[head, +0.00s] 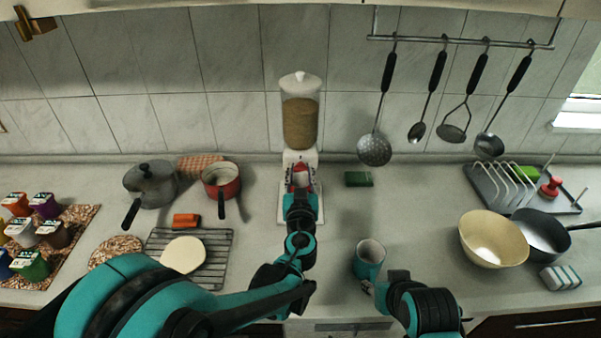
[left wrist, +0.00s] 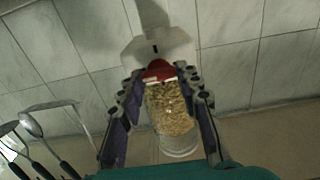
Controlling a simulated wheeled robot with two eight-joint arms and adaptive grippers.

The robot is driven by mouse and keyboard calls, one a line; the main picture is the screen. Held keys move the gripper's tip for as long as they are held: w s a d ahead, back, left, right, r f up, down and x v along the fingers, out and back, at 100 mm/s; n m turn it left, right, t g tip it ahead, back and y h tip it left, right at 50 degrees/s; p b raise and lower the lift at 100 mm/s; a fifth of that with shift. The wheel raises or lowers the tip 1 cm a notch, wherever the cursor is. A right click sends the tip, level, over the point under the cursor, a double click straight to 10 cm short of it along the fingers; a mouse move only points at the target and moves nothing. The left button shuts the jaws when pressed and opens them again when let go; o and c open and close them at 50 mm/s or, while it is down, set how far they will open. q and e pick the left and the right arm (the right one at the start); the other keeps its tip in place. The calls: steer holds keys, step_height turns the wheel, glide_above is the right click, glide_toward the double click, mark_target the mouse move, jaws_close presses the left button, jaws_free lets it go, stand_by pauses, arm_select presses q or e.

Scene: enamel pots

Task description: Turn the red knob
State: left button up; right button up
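The red knob (head: 301,177) is on the front of a white dispenser (head: 300,122) with a clear, grain-filled container. In the left wrist view, which is upside down, the knob (left wrist: 159,70) lies between the fingertips of my left gripper (left wrist: 161,76). The fingers are apart, with one on each side of it; contact with the knob cannot be made out. In the head view my left gripper (head: 300,196) is right in front of the knob and partly hides it. My right gripper (head: 377,285) is at the lower right of a teal cup (head: 369,262); its grip is unclear.
A green sponge (head: 358,179) lies right of the dispenser. A red pot (head: 221,181), a grey pot (head: 151,184) and a wire rack (head: 219,272) are left. A cream bowl (head: 493,240) and dark pan (head: 541,235) are right. Utensils hang from a wall rail (head: 460,43).

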arm_select(q)
steer(key=shift+m, duration=0.3)
steer(key=m, duration=0.3)
steer(key=shift+d, duration=0.1)
steer(key=m, duration=0.5)
steer(key=shift+b, duration=0.4)
steer(key=m, duration=0.4)
steer(key=shift+d+f, duration=0.1)
steer(key=shift+f+m+b, duration=0.1)
steer(key=shift+m+b, duration=0.2)
steer(key=shift+m, duration=2.2)
steer(key=o, duration=1.2)
steer(key=shift+c, duration=0.2)
